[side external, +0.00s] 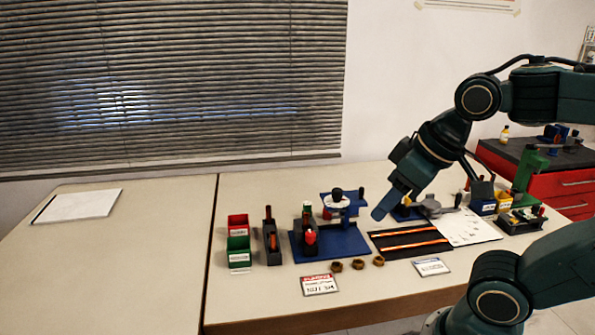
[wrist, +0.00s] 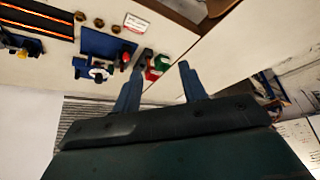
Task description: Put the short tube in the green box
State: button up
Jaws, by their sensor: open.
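The green box (side external: 238,258) stands at the left front of the right-hand table, in front of a red box (side external: 238,222). It also shows in the wrist view (wrist: 160,62), seen between my fingers. Orange-and-white tube-like strips (side external: 412,247) lie in two rows on a black mat (side external: 400,241); they show in the wrist view too (wrist: 40,30). I cannot tell which piece is the short tube. My gripper (side external: 385,208) is open and empty, raised above the table near the mat, well right of the green box. Its two blue fingers (wrist: 160,68) are apart in the wrist view.
A dark holder (side external: 271,244) with an upright piece stands right of the boxes. A blue fixture plate (side external: 335,246) carries a red-and-black part. Several brass nuts (side external: 358,264) and labels lie at the front edge. The table at far left is mostly clear.

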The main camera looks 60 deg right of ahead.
jog(key=w+d+r+m+g, duration=0.1)
jog(key=w+d+r+m, duration=0.15)
jog(key=w, duration=0.65)
jog(key=m+g, duration=0.4)
jog(key=m, duration=0.5)
send_over(306, 215)
notch_tip(306, 215, down, 16)
jog(key=f, duration=0.1)
jog(key=shift+d+r, duration=0.15)
jog(key=shift+r, duration=0.1)
jog(key=shift+f, duration=0.15)
jog(key=shift+f, duration=6.75)
